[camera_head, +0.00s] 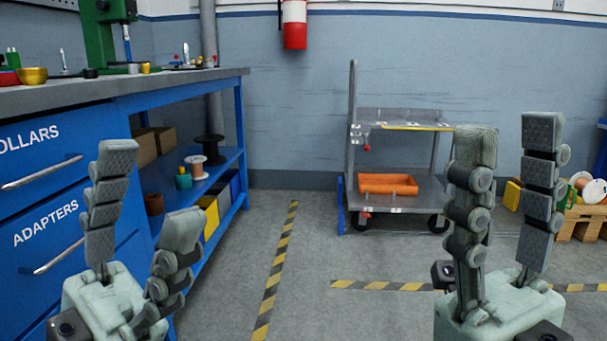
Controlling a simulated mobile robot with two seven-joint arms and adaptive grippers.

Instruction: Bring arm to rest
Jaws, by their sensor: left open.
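My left gripper (146,190) is in the lower left of the head view, in front of the blue drawer cabinet. Its two grey jointed fingers stand apart with nothing between them, so it is open. My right gripper (512,142) is at the lower right, in front of the cart and the floor. Its fingers point up and are spread apart with nothing between them, so it is open. Both grippers are held up and touch nothing that I can see. The rest of both arms is out of view.
A blue workbench (180,92) with drawers and a shelf stands at the left. A wooden pallet (584,222) with spools is at the far right. The floor (320,250) between is clear.

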